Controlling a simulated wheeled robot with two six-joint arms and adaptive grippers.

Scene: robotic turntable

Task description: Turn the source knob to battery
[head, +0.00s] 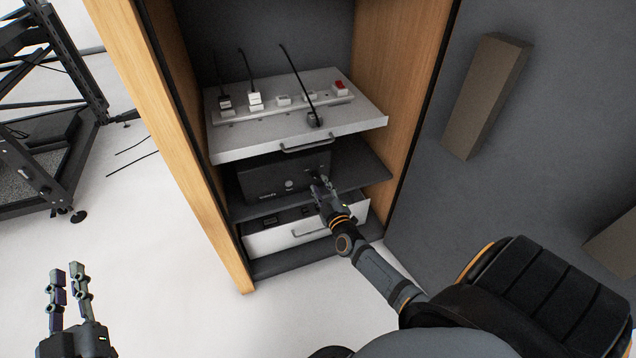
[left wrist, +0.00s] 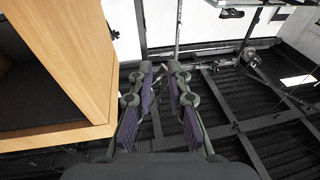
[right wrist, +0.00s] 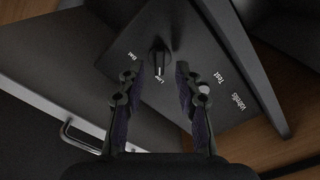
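The source knob (right wrist: 159,62) is a small black knob with a white mark, on the front of a black box (head: 262,178) in the cabinet. In the head view the right gripper (head: 322,187) hides the knob. My left gripper (head: 68,270) is open and empty, away from the cabinet.
Above the box is a pulled-out shelf (head: 230,150) with a power strip and plugs. Below is a white drawer (head: 275,240) with a handle. Wooden cabinet sides (head: 165,120) flank the box. A black metal frame (head: 45,120) stands at the left. The floor around my left gripper is clear.

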